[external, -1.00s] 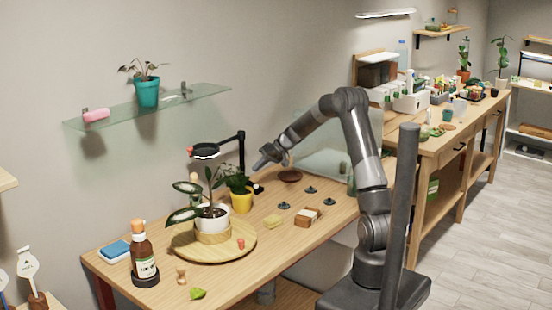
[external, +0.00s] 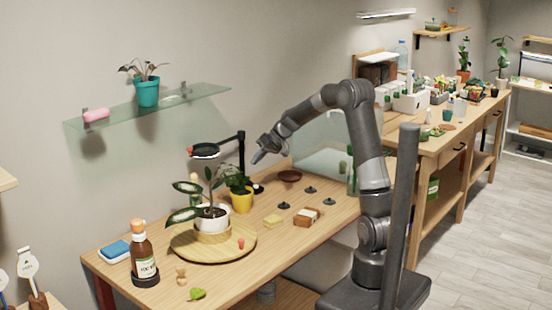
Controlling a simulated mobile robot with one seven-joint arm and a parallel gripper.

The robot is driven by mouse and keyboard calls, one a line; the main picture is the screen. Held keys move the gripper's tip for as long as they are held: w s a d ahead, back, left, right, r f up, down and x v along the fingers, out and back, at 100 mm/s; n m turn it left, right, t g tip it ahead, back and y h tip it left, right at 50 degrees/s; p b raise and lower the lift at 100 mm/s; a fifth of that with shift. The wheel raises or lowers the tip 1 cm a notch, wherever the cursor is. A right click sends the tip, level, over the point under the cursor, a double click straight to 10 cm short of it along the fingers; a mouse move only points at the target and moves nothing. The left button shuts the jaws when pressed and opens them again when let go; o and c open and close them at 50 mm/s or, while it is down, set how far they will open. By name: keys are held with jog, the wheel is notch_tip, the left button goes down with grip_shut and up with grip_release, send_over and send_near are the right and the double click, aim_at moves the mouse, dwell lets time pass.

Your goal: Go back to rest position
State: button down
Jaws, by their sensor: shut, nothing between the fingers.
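My gripper (external: 256,159) is in the air above the back part of the wooden table (external: 330,228), just right of the black lamp stand. It points down and to the left. The fingers look small at this distance and nothing shows between them; it is shut and empty. My arm arches from the right over the table.
A potted plant (external: 212,217) stands on a round wooden board, beside a yellow pot (external: 241,201). A black lamp (external: 204,151) rises close left of the gripper. A brown bottle (external: 144,255) stands front left. A glass shelf (external: 200,97) holds a teal pot (external: 147,93).

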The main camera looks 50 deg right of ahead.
jog(key=s+a+r+g+h, duration=0.1)
jog(key=s+a+r, duration=0.25)
jog(key=s, duration=0.25)
jog(key=s+a+r+n+h, duration=0.1)
jog(key=s+a+r, duration=0.25)
jog(key=s, duration=0.25)
jog(key=s+a+r+g, duration=0.1)
jog(key=s+a+r, duration=0.1)
jog(key=s+a, duration=0.35)
jog(key=s+t+h, duration=0.1)
jog(key=s+h, duration=0.2)
jog(key=s, duration=1.6)
jog(key=shift+s+a+f, duration=0.25)
jog(key=shift+s+f, duration=0.1)
jog(key=shift+f, duration=0.05)
